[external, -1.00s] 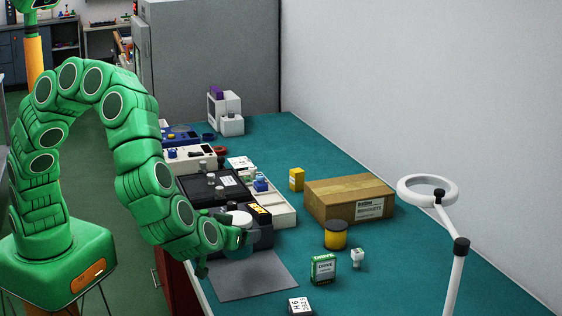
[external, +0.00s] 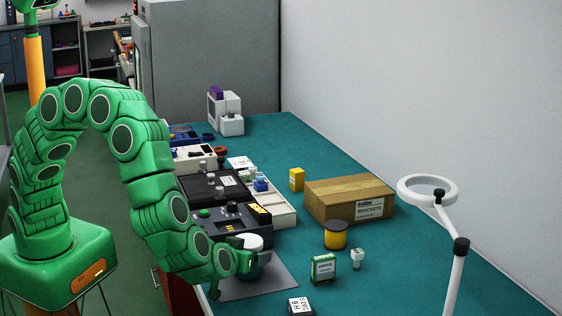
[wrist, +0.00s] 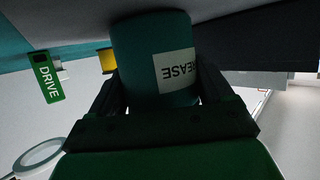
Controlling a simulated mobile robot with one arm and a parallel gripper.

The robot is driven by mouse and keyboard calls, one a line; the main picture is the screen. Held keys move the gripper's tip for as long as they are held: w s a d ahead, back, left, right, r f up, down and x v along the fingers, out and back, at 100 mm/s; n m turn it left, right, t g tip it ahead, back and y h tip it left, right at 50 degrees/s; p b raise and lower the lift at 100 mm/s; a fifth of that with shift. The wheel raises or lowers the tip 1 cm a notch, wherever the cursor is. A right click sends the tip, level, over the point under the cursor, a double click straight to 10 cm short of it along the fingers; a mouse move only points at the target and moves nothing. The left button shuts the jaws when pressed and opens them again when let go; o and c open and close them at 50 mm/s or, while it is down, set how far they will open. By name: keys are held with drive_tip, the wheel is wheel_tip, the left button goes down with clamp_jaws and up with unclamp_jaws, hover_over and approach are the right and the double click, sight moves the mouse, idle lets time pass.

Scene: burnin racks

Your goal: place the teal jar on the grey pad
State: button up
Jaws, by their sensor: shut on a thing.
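The teal jar (external: 254,271) has a white lid and, in the wrist view, a white label reading "GREASE" on its teal body (wrist: 141,61). My gripper (external: 246,263) is shut on the jar, with a dark finger on each side of it in the wrist view (wrist: 160,93). The grey pad (external: 275,281) lies flat on the teal bench near its front edge. The jar is upright over the pad's upper left part in the external view. My gripper hides part of the jar, and I cannot tell whether its base touches the pad.
A magnifier lamp (external: 427,190) is at right.

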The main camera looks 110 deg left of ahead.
drive_tip(key=shift+f, duration=0.15)
drive_tip(key=o, duration=1.1)
drive_tip(key=shift+d+r, duration=0.1)
drive_tip(key=shift+r, duration=0.1)
drive_tip(key=shift+v, duration=5.95)
